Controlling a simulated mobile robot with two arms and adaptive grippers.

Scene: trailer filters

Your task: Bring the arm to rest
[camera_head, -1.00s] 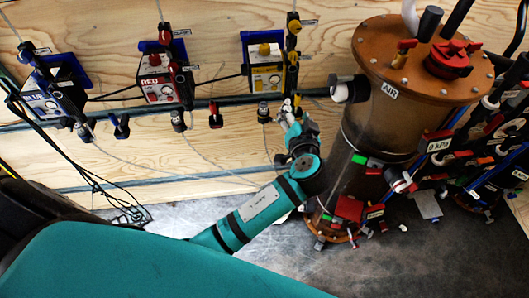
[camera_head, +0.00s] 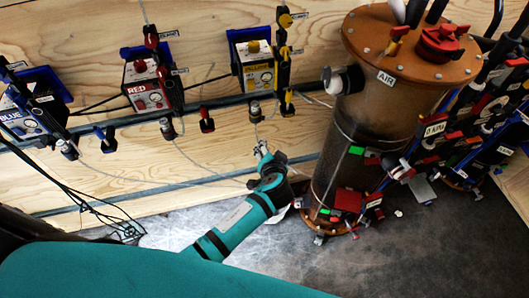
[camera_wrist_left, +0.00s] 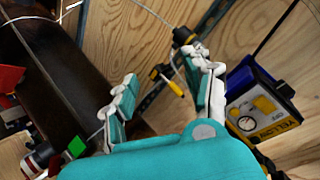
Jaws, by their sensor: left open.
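My left arm (camera_head: 238,218) is teal and reaches from the lower left toward the plywood wall. My left gripper (camera_head: 262,149) is at its end, small in the head view, below the yellow-labelled filter unit (camera_head: 256,72) and left of the brown tank. In the left wrist view the gripper (camera_wrist_left: 168,88) has its two white-and-teal fingers spread apart with nothing held between them. A small valve with a yellow handle (camera_wrist_left: 174,86) shows beyond the gap. The yellow-labelled unit (camera_wrist_left: 262,112) is right of the fingers there. My right gripper is not in view.
The brown tank (camera_head: 370,125) marked AIR stands close right of the gripper, with valves and hoses around it. Red (camera_head: 147,88) and blue (camera_head: 28,118) labelled units hang on the wall at left. Thin hoses cross the wall near the gripper.

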